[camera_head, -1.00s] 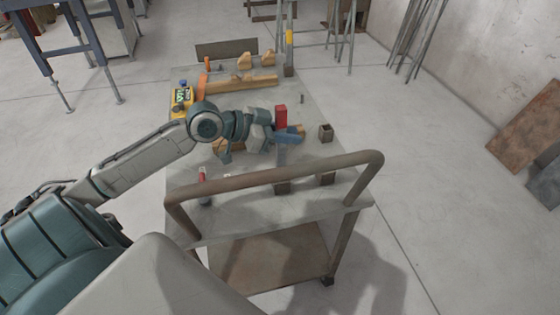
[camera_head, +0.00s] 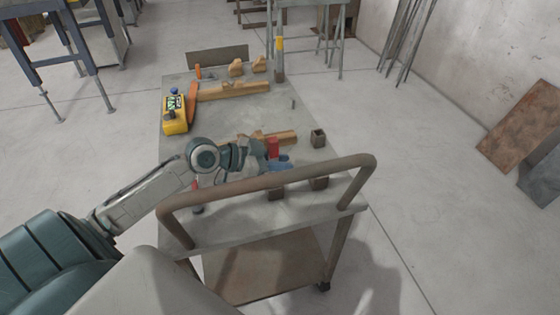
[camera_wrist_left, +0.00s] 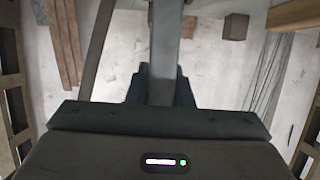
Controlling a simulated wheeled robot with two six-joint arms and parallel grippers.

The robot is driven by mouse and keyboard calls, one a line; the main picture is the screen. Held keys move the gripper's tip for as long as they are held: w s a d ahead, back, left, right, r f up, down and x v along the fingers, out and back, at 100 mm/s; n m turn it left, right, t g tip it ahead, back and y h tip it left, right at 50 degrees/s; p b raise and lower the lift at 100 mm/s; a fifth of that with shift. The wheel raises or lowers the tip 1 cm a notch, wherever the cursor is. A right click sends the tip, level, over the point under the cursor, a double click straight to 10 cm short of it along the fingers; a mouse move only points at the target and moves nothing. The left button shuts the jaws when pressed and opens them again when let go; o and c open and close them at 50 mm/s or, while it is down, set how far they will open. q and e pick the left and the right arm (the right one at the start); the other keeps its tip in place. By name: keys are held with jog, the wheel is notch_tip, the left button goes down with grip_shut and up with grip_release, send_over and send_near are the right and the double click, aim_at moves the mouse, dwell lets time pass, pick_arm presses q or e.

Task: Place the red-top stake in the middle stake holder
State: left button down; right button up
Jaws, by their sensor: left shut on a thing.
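The red-top stake (camera_head: 273,148) is held roughly upright in my left gripper (camera_head: 284,163), just beyond the cart's handle rail in the head view. In the left wrist view its grey shaft (camera_wrist_left: 166,45) runs between the closed fingers (camera_wrist_left: 163,85). Small brown square stake holders stand on the table: an empty one at the right edge (camera_head: 318,139), one behind the rail at right (camera_head: 319,183), and one behind the rail below the stake (camera_head: 277,194). The rail and gripper hide the stake's lower end, so I cannot tell whether it is inside that holder. My right gripper is out of view.
The brown handle rail (camera_head: 262,183) crosses the near end of the grey table (camera_head: 222,115). A yellow control box (camera_head: 175,116), an orange tool (camera_head: 191,103) and wooden pieces (camera_head: 233,91) lie farther back. A yellow-banded stake (camera_head: 280,60) stands at the far end.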

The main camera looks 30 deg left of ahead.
pick_arm(q)
jog(key=c, duration=1.3)
grip_release()
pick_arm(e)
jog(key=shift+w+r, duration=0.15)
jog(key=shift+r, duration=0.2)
